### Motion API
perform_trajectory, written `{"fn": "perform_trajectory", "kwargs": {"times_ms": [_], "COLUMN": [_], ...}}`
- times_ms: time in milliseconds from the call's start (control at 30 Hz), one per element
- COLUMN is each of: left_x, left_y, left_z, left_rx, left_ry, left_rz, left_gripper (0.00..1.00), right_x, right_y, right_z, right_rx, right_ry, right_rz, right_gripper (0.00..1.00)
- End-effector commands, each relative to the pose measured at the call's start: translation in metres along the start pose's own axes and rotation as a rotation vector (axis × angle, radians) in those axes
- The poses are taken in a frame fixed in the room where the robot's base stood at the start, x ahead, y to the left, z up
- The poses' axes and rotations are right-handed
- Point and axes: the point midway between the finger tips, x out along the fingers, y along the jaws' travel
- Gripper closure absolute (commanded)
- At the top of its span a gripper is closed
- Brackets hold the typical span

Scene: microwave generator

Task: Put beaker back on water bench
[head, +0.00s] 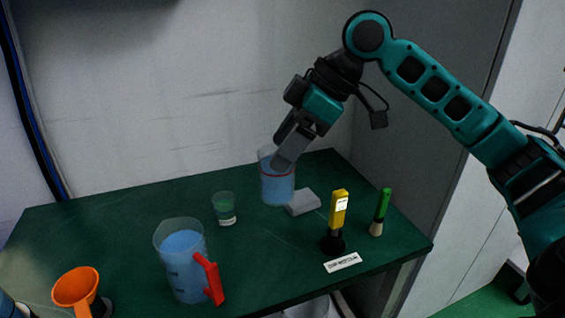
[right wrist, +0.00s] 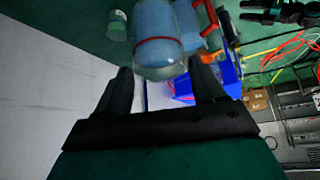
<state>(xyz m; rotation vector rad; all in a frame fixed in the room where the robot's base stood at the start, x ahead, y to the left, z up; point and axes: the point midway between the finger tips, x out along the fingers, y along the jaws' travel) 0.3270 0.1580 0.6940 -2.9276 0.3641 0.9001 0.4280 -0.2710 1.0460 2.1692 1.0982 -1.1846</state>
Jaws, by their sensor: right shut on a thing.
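A clear beaker (head: 278,188) with blue water and a red band is at the back of the dark green bench (head: 130,214). My right gripper (head: 285,155) reaches down over its rim and is shut on it. In the right wrist view the beaker (right wrist: 158,52) shows just beyond the fingertips of the gripper (right wrist: 163,80). The beaker looks upright in the head view. I cannot tell whether its base touches the bench.
A small glass (head: 224,208) stands left of the beaker, and a grey block (head: 303,201) lies close on its right. A red-handled jug (head: 184,262), an orange funnel (head: 76,287), a yellow meter (head: 338,212) and a green brush (head: 382,208) stand nearer the front. A wall (head: 190,90) rises behind.

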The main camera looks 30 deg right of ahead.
Motion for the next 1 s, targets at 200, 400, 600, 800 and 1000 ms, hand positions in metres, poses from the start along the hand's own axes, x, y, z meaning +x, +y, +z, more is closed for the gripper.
{"fn": "perform_trajectory", "kwargs": {"times_ms": [200,400,600,800,1000], "left_x": [0.009,0.016,0.025,0.027,0.030], "left_y": [0.007,0.009,0.008,0.007,0.007], "left_z": [0.016,0.017,0.021,0.024,0.030], "left_rx": [-0.007,-0.006,-0.003,-0.001,-0.001], "left_ry": [-0.014,0.005,0.015,0.013,0.012], "left_rz": [0.018,0.024,0.023,0.022,0.021], "left_gripper": [0.39,0.39,0.39,0.39,0.39], "right_x": [0.045,0.082,0.111,0.121,0.134], "right_y": [-0.001,-0.001,-0.001,0.000,-0.001], "right_z": [0.030,0.054,0.071,0.078,0.086], "right_rx": [0.002,0.001,-0.001,-0.001,0.001], "right_ry": [-0.003,-0.003,-0.001,0.001,-0.001], "right_rz": [-0.002,-0.002,-0.001,0.001,-0.001], "right_gripper": [0.97,0.97,0.97,0.97,0.97]}}
